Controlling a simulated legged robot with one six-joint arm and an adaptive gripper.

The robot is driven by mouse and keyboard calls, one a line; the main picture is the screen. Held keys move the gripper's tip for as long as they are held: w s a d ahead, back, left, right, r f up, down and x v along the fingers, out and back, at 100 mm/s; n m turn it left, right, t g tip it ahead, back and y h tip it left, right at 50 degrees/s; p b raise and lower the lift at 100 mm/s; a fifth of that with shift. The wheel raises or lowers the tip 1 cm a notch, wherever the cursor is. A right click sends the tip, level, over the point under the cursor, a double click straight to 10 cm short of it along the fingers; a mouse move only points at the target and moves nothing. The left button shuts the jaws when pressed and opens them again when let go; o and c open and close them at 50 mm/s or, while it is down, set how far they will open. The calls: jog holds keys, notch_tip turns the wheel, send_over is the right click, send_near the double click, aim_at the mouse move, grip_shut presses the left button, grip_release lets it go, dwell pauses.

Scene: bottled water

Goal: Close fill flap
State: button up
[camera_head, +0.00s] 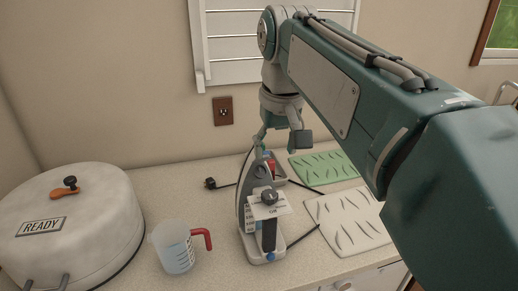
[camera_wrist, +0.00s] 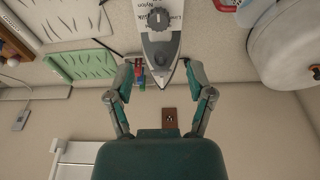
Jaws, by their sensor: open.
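A grey and white clothes iron (camera_head: 262,215) stands upright on its heel on the counter, with its pointed tip up. Its dial (camera_head: 269,197) and a white label face my body camera. In the wrist view, the iron (camera_wrist: 161,45) appears upside down, with its tip between my fingers. I cannot make out the fill flap or whether it is open. My gripper (camera_head: 281,139) is open and empty, just above and behind the iron's tip. Its spread fingers also show in the wrist view (camera_wrist: 158,76). I cannot tell whether a finger touches the iron.
A measuring cup (camera_head: 176,250) with a red handle stands left of the iron, beside a large white lidded cooker (camera_head: 70,228). Green (camera_head: 325,166) and white (camera_head: 348,220) slotted mats lie to the right. Small coloured items stand behind the iron. A wall outlet (camera_head: 223,111) is behind.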

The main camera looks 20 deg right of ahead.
jog(key=w+r+g, duration=0.2)
jog(key=w+r, duration=0.3)
jog(key=w, duration=0.3)
jog(key=shift+d+f, duration=0.1)
jog(key=shift+f, duration=5.35)
